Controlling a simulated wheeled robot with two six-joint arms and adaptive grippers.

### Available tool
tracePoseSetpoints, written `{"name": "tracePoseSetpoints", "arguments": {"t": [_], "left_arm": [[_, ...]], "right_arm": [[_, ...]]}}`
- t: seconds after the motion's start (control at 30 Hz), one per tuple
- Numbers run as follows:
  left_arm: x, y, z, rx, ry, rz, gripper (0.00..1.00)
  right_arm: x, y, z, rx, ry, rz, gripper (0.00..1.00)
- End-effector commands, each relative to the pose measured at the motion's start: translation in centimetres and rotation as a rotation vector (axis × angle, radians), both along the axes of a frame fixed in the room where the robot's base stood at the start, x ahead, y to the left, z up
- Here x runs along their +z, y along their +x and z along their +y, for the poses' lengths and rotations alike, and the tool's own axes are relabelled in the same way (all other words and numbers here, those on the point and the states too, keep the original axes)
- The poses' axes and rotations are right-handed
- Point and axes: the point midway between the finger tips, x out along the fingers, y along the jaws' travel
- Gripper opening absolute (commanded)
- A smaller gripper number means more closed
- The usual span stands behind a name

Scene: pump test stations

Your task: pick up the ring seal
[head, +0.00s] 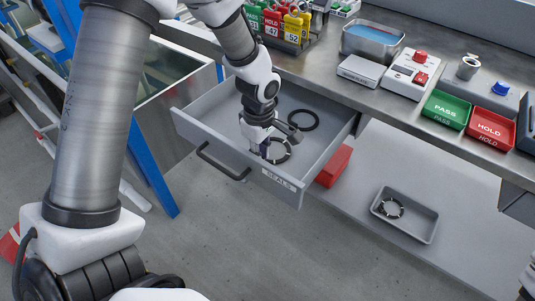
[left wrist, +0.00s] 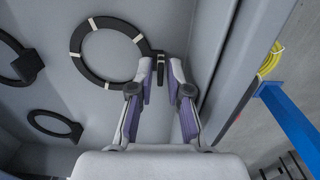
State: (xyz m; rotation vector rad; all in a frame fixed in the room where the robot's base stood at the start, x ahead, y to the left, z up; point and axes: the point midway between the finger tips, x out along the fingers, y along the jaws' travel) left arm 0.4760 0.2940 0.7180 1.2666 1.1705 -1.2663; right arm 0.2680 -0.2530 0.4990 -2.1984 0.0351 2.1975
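A black ring seal with white marks (head: 289,149) lies in the open drawer labelled SEALS. It shows large in the left wrist view (left wrist: 88,72), with a small dark tab (left wrist: 160,68) on its right side. My left gripper (head: 258,150) points down into the drawer at this ring's left side. In the left wrist view the gripper's fingers (left wrist: 161,65) stand apart, one on each side of the tab. I cannot tell whether either finger touches it. My right gripper is out of view.
Another dark ring (head: 316,115) lies farther back in the drawer (head: 215,105). A grey tray (head: 427,235) with a marked ring (head: 391,208) and a red bin (head: 335,166) sit on the lower shelf. The bench above holds PASS (head: 447,108) and HOLD (head: 490,127) trays.

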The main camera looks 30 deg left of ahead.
Motion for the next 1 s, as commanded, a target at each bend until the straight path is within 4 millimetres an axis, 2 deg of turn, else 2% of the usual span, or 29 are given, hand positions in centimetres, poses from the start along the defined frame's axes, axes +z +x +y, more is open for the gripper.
{"name": "tracePoseSetpoints", "arguments": {"t": [0.37,0.47,0.57,0.8,1.0], "left_arm": [[0.0,0.0,0.0,0.0,0.0,0.0,0.0],[0.7,0.1,0.0,-0.001,0.001,-0.002,0.0],[2.5,0.1,0.0,-0.001,0.001,-0.004,0.0],[8.3,0.1,0.0,0.0,0.001,-0.004,0.0],[10.9,0.0,0.0,0.0,0.001,-0.001,0.0]], "right_arm": [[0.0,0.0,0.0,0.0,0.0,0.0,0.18],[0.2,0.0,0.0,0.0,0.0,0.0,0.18],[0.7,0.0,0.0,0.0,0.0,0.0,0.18],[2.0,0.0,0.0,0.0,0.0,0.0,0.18],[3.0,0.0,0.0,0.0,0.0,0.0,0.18]]}}
